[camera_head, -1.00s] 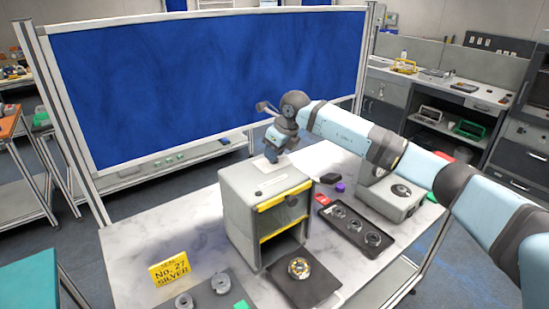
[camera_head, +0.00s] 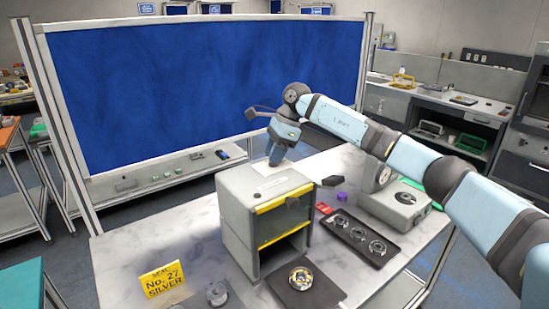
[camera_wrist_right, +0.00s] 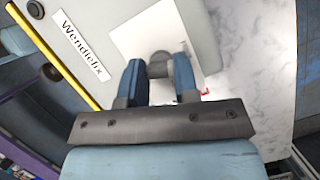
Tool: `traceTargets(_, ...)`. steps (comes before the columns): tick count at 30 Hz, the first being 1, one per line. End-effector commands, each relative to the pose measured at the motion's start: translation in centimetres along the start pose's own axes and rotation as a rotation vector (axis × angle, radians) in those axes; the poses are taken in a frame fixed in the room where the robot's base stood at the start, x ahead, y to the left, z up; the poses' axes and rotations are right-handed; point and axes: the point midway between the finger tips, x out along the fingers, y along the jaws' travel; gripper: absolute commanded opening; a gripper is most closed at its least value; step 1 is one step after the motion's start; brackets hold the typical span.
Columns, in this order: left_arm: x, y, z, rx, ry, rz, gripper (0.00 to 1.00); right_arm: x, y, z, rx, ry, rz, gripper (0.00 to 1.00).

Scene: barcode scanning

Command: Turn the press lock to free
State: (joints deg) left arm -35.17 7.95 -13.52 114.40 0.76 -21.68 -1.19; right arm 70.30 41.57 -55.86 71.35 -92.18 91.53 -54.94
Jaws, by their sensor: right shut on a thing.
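The press (camera_head: 237,220) is a grey box with yellow-edged front parts, standing on the marble-topped table. Its name label "Wendlefix" (camera_wrist_right: 78,43) shows in the right wrist view. The press lock, a dark round knob (camera_wrist_right: 160,62), sits on a white plate (camera_wrist_right: 140,34) on the press's top. My right gripper (camera_head: 274,158) is over the press's top, pointing down. In the right wrist view its blue fingers (camera_wrist_right: 157,78) are on both sides of the knob, shut on it. The fingers hide part of the knob. My left gripper is not in view.
A gold ring on a dark plate (camera_head: 322,292) lies before the press. A black tray (camera_head: 379,257) with several rings and a grey device (camera_head: 392,206) stand to the right. A yellow sign "No. 27 SILVER" (camera_head: 162,279) stands front left. A blue board (camera_head: 210,80) stands behind.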

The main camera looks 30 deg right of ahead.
Motion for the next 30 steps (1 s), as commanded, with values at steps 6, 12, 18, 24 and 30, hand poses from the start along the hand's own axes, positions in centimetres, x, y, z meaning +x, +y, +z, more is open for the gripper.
traceTargets(6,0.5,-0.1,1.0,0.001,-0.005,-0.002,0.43,0.1,-0.1,0.0,-0.146,0.0,0.059,0.05)
traceTargets(12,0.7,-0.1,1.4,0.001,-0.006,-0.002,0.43,0.0,-0.1,0.0,-0.237,0.0,0.097,0.05)
traceTargets(18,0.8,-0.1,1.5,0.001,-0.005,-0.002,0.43,-0.1,-0.1,0.0,-0.286,0.001,0.117,0.05)
traceTargets(24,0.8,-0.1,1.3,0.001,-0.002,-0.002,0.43,-0.1,-0.1,0.0,-0.301,0.001,0.122,0.05)
traceTargets(30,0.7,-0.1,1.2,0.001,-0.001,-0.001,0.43,-0.1,-0.1,0.1,-0.301,0.001,0.123,0.05)
